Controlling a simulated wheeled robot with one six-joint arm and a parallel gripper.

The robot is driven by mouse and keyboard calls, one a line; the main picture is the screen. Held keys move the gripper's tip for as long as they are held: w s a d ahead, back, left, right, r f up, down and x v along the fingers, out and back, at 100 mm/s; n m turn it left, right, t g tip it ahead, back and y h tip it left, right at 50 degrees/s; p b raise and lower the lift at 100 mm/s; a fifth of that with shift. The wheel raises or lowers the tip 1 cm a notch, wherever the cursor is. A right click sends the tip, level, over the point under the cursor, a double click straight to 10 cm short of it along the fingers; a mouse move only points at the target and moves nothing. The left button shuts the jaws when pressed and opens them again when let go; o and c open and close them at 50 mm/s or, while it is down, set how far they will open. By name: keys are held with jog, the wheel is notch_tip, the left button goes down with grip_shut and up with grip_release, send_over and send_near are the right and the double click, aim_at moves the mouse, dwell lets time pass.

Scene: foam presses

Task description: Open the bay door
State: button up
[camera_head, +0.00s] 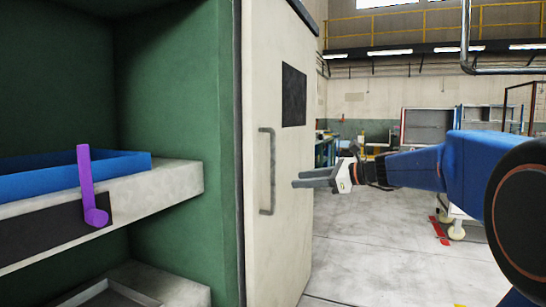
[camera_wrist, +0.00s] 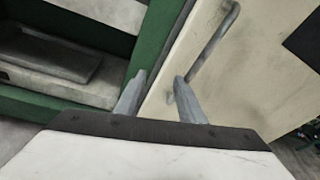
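The cream bay door (camera_head: 290,150) stands at the right edge of the green press frame (camera_head: 205,60); the bay left of it is uncovered. The door has a dark window panel (camera_head: 293,95) and a grey vertical bar handle (camera_head: 268,170). My gripper (camera_head: 296,180) is open and empty, with its fingertips just right of the handle in the head view. In the wrist view the handle (camera_wrist: 214,40) runs slantwise past the right finger of my gripper (camera_wrist: 163,82). Its lower end is close to that fingertip; I cannot tell whether they touch.
In the bay, a blue tray (camera_head: 60,175) sits on a pale shelf (camera_head: 165,185), and a purple lever (camera_head: 86,185) sticks up at its front. Open concrete floor (camera_head: 375,250) lies right of the door. Grey cabinets (camera_head: 428,125) and a wheeled unit (camera_head: 455,225) stand farther back.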

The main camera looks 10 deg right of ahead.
aim_at(275, 155)
jog(key=w+d+r+m+t+y, duration=0.1)
jog(key=w+d+r+m+t, duration=0.2)
jog(key=w+d+r+m, duration=0.25)
jog(key=w+a+n, duration=0.1)
jog(key=w+a, duration=1)
jog(key=w, duration=0.2)
jog(key=shift+w+f, duration=0.15)
jog(key=shift+w, duration=0.05)
jog(key=shift+a+n, duration=0.1)
jog(key=shift+n, duration=0.15)
jog(key=shift+c, duration=0.4)
grip_shut()
